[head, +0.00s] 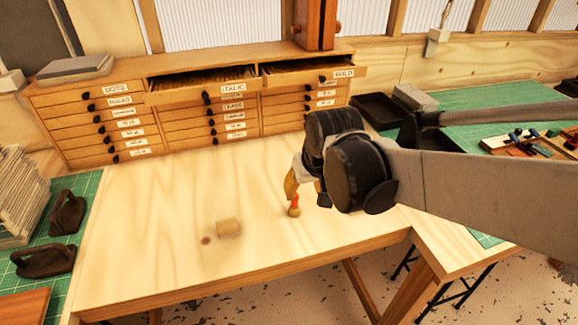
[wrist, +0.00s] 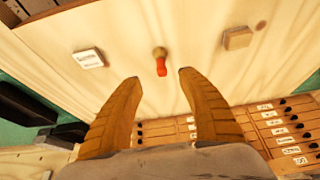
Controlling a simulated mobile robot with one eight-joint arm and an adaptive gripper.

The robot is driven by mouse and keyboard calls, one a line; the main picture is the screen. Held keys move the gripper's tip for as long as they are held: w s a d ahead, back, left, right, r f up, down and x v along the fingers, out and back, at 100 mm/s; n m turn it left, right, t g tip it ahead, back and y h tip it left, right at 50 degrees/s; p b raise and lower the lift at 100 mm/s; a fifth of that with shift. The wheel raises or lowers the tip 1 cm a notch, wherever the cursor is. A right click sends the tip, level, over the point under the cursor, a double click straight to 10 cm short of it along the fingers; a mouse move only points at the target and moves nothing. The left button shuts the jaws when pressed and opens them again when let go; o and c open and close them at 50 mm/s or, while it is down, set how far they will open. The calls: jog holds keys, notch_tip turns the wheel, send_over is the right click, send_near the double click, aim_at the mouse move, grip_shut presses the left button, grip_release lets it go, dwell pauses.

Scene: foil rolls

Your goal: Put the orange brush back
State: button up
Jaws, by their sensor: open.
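A small upright-looking tool with a tan rounded end and a red-orange part (head: 295,204) is on the pale wooden table, below my gripper. It may be the orange brush; no bristles can be made out. In the wrist view the tool (wrist: 161,66) shows between and just beyond the two fingertips. My gripper (wrist: 159,76) is open, with nothing between its brown fingers. In the head view my gripper (head: 306,192) is partly hidden by my dark wrist.
A wooden block (head: 228,228) lies left of the tool; a white labelled block (wrist: 88,58) shows in the wrist view. A drawer cabinet (head: 185,125) stands behind, with its ITALIC and BOLD drawers (head: 202,84) pulled out. Black trays (head: 377,110) sit right of it. The table's left part is clear.

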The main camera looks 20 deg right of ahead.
jog(key=s+r+t, duration=0.2)
jog(key=s+r, duration=0.1)
jog(key=s, duration=0.9)
jog(key=shift+s, duration=0.25)
dwell(0.5)
